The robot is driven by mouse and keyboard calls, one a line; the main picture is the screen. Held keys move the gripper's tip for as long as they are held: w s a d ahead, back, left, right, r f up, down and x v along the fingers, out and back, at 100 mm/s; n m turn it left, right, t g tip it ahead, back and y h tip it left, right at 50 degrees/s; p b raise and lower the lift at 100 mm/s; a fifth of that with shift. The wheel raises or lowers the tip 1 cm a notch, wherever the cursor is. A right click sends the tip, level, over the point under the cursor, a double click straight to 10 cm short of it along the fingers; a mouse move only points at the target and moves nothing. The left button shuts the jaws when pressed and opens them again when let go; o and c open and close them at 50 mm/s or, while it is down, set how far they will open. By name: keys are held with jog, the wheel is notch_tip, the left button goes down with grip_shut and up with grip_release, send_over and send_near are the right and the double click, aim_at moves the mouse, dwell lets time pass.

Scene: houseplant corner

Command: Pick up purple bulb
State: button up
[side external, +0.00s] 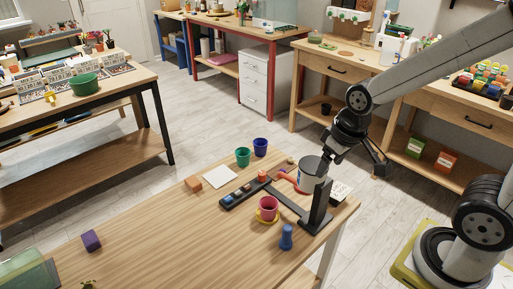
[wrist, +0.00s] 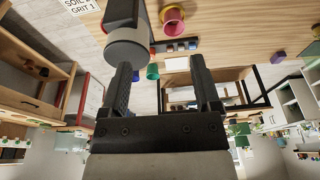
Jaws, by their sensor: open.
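My gripper (side external: 354,162) is open, above the table's right end, far from the purple object. In the wrist view its two fingers (wrist: 162,70) are apart with nothing held between them. The left finger is close to a grey-white cylindrical container (wrist: 127,48); I cannot tell whether they touch.
The container (side external: 311,174) is beside a black post (side external: 319,205). Nearby are a dark tray (side external: 233,199) with small pieces, green (side external: 243,157) and blue cups (side external: 260,147), a pink pot (side external: 268,205) and a blue peg-like piece (side external: 286,237). The table's middle left is clear.

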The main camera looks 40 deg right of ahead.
jog(key=w+d+m+y, duration=0.1)
jog(key=w+m, duration=0.2)
jog(key=w+d+m+g+y, duration=0.1)
jog(key=w+d+m, duration=0.1)
jog(key=m, duration=0.2)
jog(key=w+d+m+y, duration=0.1)
jog(key=w+m+y, duration=0.1)
jog(key=w+m, duration=0.1)
jog(key=shift+w+d+f+g, duration=0.25)
jog(key=shift+w+g, duration=0.05)
jog(key=shift+w, duration=0.05)
jog(key=w+d+m+t+y, duration=0.3)
jog(key=w+d+m, duration=0.35)
jog(key=d, duration=0.25)
jog(key=w+d+m+t+y, duration=0.4)
jog(key=w+d+m, duration=0.1)
jog(key=d+m, duration=0.25)
jog(key=f, duration=2.3)
jog(key=shift+w+d+f, duration=0.2)
jog(key=shift+w+d, duration=0.05)
jog(key=shift+f, duration=0.5)
jog(key=shift+x, duration=1.35)
